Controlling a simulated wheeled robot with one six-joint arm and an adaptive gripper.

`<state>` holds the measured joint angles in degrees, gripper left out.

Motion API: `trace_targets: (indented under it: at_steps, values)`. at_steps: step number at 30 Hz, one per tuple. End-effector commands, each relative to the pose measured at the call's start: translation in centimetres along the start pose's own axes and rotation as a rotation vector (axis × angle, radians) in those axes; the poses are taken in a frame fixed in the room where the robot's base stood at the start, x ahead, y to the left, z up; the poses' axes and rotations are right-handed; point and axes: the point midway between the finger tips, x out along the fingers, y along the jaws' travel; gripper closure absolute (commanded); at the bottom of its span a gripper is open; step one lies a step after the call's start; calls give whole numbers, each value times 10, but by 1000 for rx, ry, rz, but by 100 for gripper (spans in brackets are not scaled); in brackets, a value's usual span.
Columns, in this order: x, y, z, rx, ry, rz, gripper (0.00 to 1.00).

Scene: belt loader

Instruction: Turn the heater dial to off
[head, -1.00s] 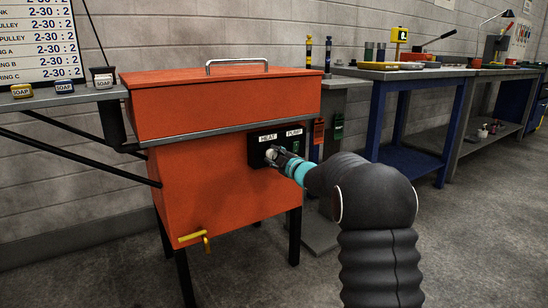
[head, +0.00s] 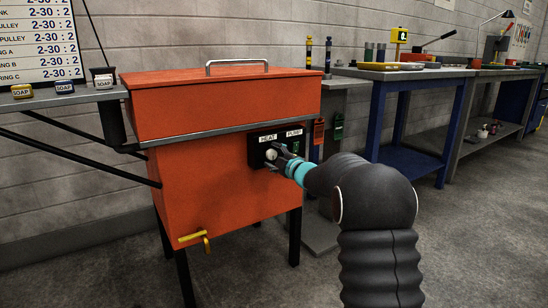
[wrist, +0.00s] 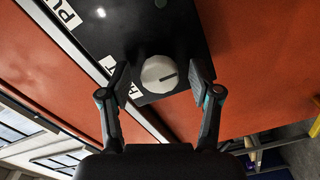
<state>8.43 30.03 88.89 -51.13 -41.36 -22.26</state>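The heater dial is a round pale knob with a dark pointer line. It sits on the black control panel (head: 262,147) under the HEAT label (head: 268,138), on the front of the orange tank (head: 200,190). In the wrist view the dial (wrist: 159,74) lies between the fingertips of my gripper (wrist: 162,80). The fingers are spread, with a gap showing on each side of the dial. In the head view my gripper (head: 279,156) is at the panel and partly covers the dial. In the wrist view the pointer line aims to the right.
A PUMP label (head: 294,133) with a green switch (head: 295,146) is right of the dial. A yellow tap (head: 203,239) is low on the tank. A shelf with soap boxes (head: 64,87) is at left, and a blue workbench (head: 412,90) stands at right.

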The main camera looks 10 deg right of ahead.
Motion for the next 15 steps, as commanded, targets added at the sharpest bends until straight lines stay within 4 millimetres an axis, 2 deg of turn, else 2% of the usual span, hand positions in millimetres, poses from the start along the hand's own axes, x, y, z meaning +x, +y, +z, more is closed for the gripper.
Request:
trace_targets:
  at_steps: [8, 11, 15]
  values:
    - [-2, 0, 0, 1, -1, 0, 36]
    - [-10, 1, 1, 1, -1, 1, 36]
    - [-31, 1, 0, 2, -2, 1, 36]
